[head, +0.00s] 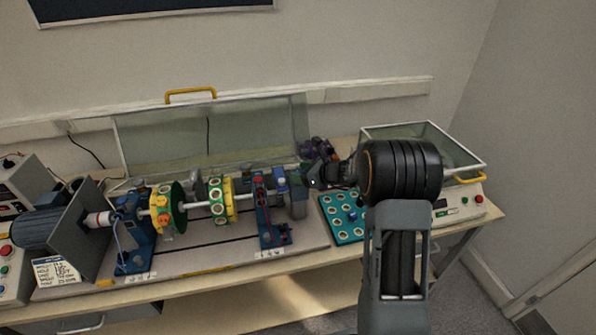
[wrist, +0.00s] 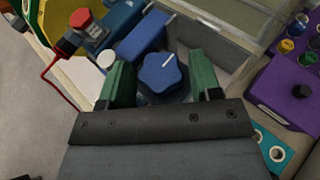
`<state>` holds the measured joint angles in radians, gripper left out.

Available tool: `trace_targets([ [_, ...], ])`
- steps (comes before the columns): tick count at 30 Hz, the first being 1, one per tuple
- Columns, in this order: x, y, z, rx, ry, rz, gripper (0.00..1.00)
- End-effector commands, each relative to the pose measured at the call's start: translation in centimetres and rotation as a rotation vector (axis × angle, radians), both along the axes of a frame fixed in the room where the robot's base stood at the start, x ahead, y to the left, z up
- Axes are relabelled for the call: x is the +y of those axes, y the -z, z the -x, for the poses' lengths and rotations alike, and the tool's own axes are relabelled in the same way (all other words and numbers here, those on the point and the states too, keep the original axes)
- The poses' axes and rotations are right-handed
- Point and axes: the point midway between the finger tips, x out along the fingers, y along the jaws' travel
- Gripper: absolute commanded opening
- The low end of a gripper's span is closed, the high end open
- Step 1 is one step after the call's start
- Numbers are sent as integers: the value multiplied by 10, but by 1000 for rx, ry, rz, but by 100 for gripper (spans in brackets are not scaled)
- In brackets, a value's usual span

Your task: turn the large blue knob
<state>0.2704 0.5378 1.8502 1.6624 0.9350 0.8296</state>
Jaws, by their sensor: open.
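The large blue knob (wrist: 162,76), lobed and with a white pointer line toward its upper right, shows in the wrist view. It lies between the two green fingers of my gripper (wrist: 161,72), one on each side. The gripper is open, with a visible gap between the knob and at least the right finger. The black palm edge hides what lies below the knob. In the head view my gripper (head: 312,178) is at the right end of the shaft rig, and I cannot make out the knob there.
A blue block (wrist: 140,38) stands beside the knob, with a red-capped sensor (wrist: 80,18) and red cable farther left. A purple block (wrist: 290,88) with coloured pegs is at right. A teal tray (head: 337,227) with round holes and a clear-lidded box (head: 455,150) stand right of the rig.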

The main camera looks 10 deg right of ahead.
Motion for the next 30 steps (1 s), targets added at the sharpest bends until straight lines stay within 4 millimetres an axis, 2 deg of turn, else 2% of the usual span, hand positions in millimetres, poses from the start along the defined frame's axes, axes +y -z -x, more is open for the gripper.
trace_targets([
  [6, 8, 5, -8, 1, -1, -1, 58],
  [15, 9, 5, -8, 0, 0, 0, 58],
  [26, 9, 5, -8, 0, 0, 0, 25],
  [30, 8, 5, -8, 0, -5, 0, 24],
])
